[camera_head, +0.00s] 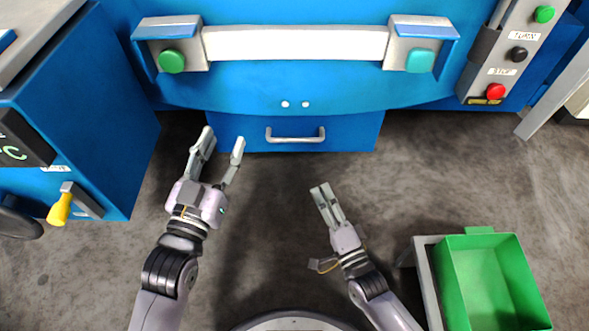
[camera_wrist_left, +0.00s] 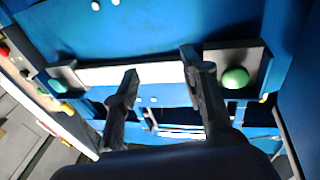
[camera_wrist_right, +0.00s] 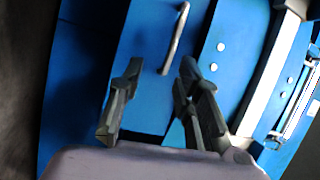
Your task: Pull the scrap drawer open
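The scrap drawer (camera_head: 350,134) has a blue front below the blue machine in the head view, with no open interior showing. Its silver bar handle (camera_head: 295,139) is level in the head view. In the right wrist view the handle (camera_wrist_right: 174,40) lies beyond the fingertips, on the blue drawer front (camera_wrist_right: 142,75). My left gripper (camera_head: 223,136) is open and empty, left of the handle and apart from it. My right gripper (camera_head: 321,188) is open and empty, in front of the handle and slightly right of it. Neither gripper touches the handle.
A green bin (camera_head: 490,285) stands at the lower right on a grey stand. A blue cabinet (camera_head: 90,110) with a yellow-handled lever (camera_head: 60,208) is at left. The machine has two green buttons and a white bar (camera_head: 295,43) above the drawer. Floor before the drawer is clear.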

